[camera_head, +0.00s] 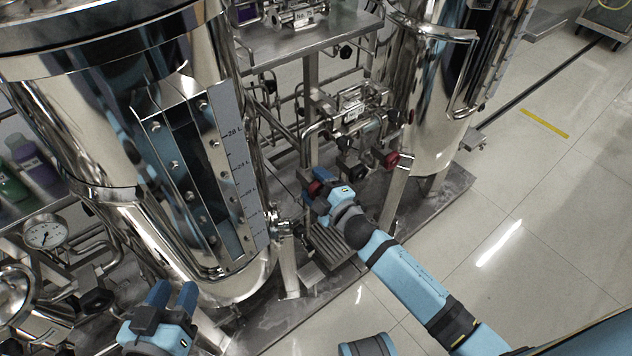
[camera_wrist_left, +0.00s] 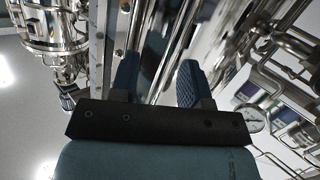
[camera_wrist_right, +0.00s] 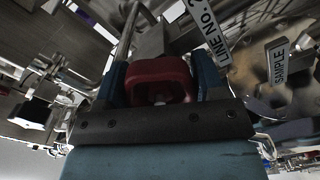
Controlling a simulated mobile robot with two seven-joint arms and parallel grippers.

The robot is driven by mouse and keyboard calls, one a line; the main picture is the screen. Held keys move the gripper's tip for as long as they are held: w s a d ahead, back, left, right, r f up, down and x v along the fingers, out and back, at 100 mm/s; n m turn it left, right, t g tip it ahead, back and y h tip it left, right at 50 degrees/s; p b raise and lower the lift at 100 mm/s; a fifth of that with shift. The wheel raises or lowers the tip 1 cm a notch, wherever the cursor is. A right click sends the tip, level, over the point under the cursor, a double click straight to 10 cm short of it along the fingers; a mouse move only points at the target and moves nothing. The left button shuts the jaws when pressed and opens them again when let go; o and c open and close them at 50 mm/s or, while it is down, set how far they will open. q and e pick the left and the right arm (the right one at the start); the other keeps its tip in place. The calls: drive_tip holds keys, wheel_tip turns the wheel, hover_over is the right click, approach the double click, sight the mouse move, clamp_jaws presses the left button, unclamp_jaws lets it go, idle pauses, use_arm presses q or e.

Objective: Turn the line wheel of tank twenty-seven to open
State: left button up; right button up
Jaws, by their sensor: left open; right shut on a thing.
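A red wheel (camera_wrist_right: 160,78) sits between the fingers of my right gripper (camera_wrist_right: 163,85), which is shut on it. In the head view my right gripper (camera_head: 314,198) reaches the low piping between the two tanks, and the red wheel (camera_head: 315,188) shows just past its fingertips. A tag reading "LINE NO 2", cut off after that, hangs beside the wheel in the right wrist view (camera_wrist_right: 208,32). My left gripper (camera_head: 172,296) is open and empty in front of the left tank (camera_head: 205,170). No tank number is readable.
A second red wheel (camera_head: 392,160) sits to the right, by the right tank (camera_head: 440,100). A "SAMPLE" tag (camera_wrist_right: 279,60) hangs near the held wheel. A pressure gauge (camera_head: 45,234) and pipes stand at the left. The tiled floor (camera_head: 540,220) at the right is clear.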

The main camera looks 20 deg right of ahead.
use_arm(q)
drive_tip(key=shift+a+f, duration=0.15)
use_arm(e)
drive_tip(key=shift+a+f+n, duration=0.1)
drive_tip(key=shift+n, duration=0.5)
use_arm(q)
drive_tip(key=shift+s+f, duration=0.2)
drive_tip(key=shift+f, duration=0.05)
use_arm(e)
drive_tip(key=shift+s, duration=0.1)
drive_tip(key=o, duration=0.9)
drive_tip(key=shift+s, duration=0.15)
use_arm(q)
drive_tip(key=f, duration=0.1)
drive_tip(key=a+f+g+y+p, duration=0.1)
drive_tip(key=s+f+g+p, duration=0.1)
drive_tip(key=shift+s+a+f, duration=0.1)
drive_tip(key=shift+a+f, duration=0.1)
drive_tip(key=shift+a, duration=0.15)
use_arm(e)
drive_tip(key=v, duration=1.3)
drive_tip(key=shift+s, duration=0.2)
